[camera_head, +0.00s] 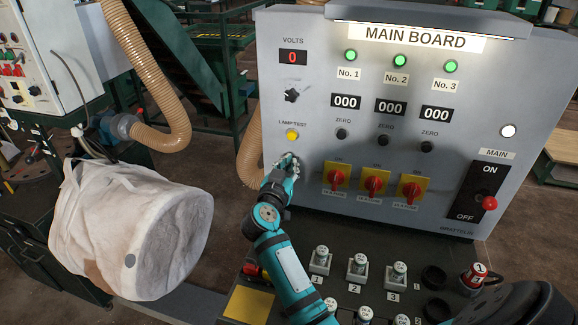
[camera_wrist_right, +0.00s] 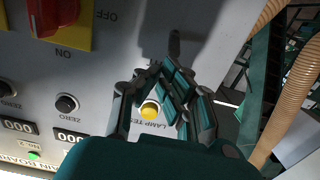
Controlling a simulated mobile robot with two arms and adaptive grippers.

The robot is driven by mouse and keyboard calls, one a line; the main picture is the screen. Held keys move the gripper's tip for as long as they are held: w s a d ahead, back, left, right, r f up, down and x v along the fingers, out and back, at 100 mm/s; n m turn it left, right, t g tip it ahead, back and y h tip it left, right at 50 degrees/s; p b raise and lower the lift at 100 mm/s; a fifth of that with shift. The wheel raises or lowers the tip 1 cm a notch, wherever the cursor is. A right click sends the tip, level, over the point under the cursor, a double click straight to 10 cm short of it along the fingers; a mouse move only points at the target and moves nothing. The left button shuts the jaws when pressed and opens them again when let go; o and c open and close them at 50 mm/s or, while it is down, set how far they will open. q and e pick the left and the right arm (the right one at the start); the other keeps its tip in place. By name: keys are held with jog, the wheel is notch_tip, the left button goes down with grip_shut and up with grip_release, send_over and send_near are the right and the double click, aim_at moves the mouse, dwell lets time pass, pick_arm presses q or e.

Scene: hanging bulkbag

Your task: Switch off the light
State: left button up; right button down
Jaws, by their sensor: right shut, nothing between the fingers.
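The grey main board (camera_head: 270,80) stands in front of me, with a lit strip (camera_head: 420,24) along its top edge. A white round lamp (camera_head: 508,131) looks lit at its upper right. Below it is the black MAIN switch plate (camera_head: 483,180) with ON above and OFF below; its red knob (camera_head: 489,203) sits at the right side, around mid-height. My right gripper (camera_head: 290,162) is shut and empty, just below the yellow LAMP TEST button (camera_head: 292,134). In the right wrist view its fingers (camera_wrist_right: 165,90) partly surround the view of this button (camera_wrist_right: 150,110); contact is unclear. My left gripper is out of view.
Red rotary switches on yellow plates (camera_head: 373,182) and black ZERO knobs (camera_head: 383,141) line the board. A lower console with several push buttons (camera_head: 357,267) juts out below. A white bulk bag (camera_head: 120,225) and a ribbed hose (camera_head: 150,75) are at left.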

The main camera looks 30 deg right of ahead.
jog(key=t+h+b, duration=0.1)
jog(key=b, duration=0.1)
jog(key=f+t+h+b, duration=0.1)
jog(key=b, duration=0.1)
jog(key=a+f+t+h+b, duration=0.1)
jog(key=b, duration=0.1)
jog(key=shift+s+f, duration=0.2)
jog(key=shift+s, duration=0.15)
jog(key=shift+s+a+f+p, duration=0.15)
jog(key=shift+p, duration=0.25)
jog(key=shift+f, duration=0.1)
jog(key=v, duration=0.7)
jog(key=shift+a, duration=0.15)
jog(key=shift+f, duration=0.1)
dwell(0.3)
